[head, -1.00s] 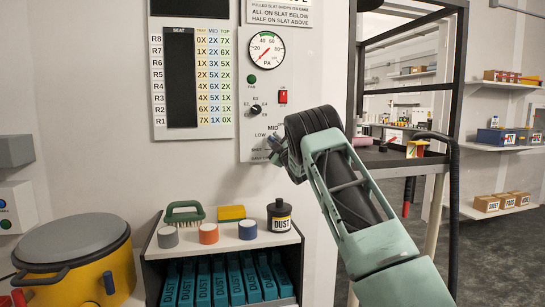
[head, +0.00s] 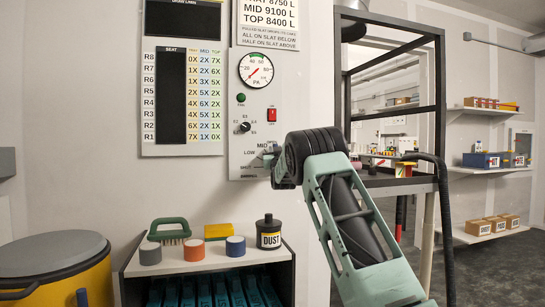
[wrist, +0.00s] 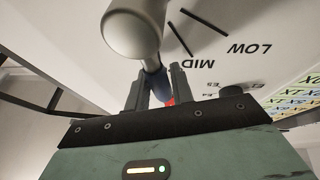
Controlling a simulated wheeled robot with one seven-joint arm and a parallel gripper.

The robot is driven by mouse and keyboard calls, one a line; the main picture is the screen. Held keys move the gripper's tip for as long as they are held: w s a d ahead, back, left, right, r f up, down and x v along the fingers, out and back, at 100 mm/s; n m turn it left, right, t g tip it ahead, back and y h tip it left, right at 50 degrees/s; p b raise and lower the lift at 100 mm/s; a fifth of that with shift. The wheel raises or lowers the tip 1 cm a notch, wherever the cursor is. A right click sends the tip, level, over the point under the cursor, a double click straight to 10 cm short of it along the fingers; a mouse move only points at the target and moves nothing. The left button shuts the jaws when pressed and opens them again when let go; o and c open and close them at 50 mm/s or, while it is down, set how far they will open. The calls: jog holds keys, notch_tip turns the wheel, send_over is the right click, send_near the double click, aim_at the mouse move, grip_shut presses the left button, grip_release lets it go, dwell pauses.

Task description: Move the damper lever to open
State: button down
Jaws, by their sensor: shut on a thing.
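The damper lever (wrist: 133,32) shows in the wrist view as a grey rounded knob on a short shaft. My gripper (wrist: 158,80) is shut on it, with its two dark fingers either side of the shaft below the knob. The printed words MID and LOW and two black tick marks lie to the right of the lever there. In the head view my gripper (head: 266,160) is at the lower part of the grey control panel (head: 245,130), near the MID, LOW and SHUT markings.
Above the lever are a pressure gauge (head: 256,70), a red switch (head: 272,115) and a black dial (head: 244,127). A low shelf (head: 210,262) with a brush, coloured pots and a DUST bottle (head: 269,232) stands below. A black frame stands right of the panel.

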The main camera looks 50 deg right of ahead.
jog(key=shift+s+d+f+m+g, duration=0.2)
jog(key=shift+d+m+g, duration=0.15)
jog(key=shift+m, duration=0.55)
jog(key=c, duration=1.2)
grip_release()
jog(key=shift+r, duration=0.1)
jog(key=shift+s+a, duration=0.1)
jog(key=shift+s, duration=0.05)
jog(key=b+v, duration=0.3)
jog(key=v, duration=1.4)
jog(key=shift+f, duration=0.4)
jog(key=shift+a, duration=0.1)
